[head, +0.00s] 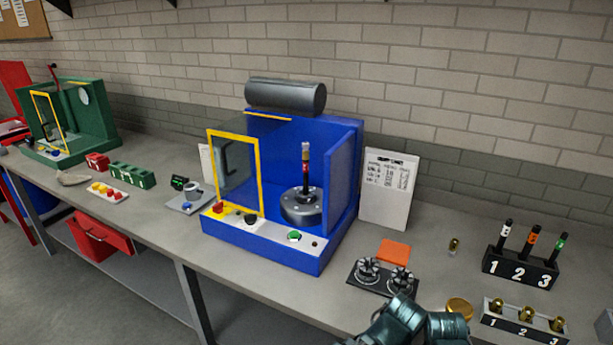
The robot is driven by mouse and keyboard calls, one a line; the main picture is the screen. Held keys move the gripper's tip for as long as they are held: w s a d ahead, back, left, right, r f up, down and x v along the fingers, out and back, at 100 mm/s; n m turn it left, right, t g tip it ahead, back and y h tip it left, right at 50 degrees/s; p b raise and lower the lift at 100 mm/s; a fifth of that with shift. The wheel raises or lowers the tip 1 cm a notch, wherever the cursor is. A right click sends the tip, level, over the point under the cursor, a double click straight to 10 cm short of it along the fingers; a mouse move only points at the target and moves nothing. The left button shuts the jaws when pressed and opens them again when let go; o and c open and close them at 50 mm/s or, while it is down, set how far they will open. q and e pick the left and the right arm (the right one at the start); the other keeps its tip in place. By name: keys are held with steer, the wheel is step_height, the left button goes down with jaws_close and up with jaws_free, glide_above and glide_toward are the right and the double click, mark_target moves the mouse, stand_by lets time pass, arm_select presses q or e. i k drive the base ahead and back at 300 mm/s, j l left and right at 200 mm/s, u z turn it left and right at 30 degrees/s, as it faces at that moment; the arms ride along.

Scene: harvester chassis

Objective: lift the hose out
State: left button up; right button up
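A slim dark hose (306,170) with a reddish middle and a brass-coloured top stands upright in a round grey fixture (302,208) inside the blue machine (265,242). Its lower end is hidden in the fixture. The machine's yellow-framed clear door (262,175) covers the left part of the front, and the hose shows unobstructed to its right. Neither of my grippers is in view; only dark teal links of my own arm show at the bottom edge, well in front of the machine.
A black rack (520,270) numbered 1 to 3 holds banded hoses at the right. A smaller numbered rack (522,325) holds brass fittings in front of it. A black plate (383,280) with two grey pieces and an orange pad (394,250) lie right of the machine. A green machine (95,120) stands far left.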

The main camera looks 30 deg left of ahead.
mark_target(305, 144)
steer(key=j+z, duration=0.2)
steer(key=j, duration=0.25)
steer(key=j+z, duration=0.2)
steer(key=j, duration=0.25)
steer(key=k+j+z, duration=0.25)
steer(key=j, duration=0.15)
steer(key=j+z, duration=0.2)
steer(key=j, duration=0.25)
steer(key=k+j+z, duration=0.2)
steer(key=j, duration=0.15)
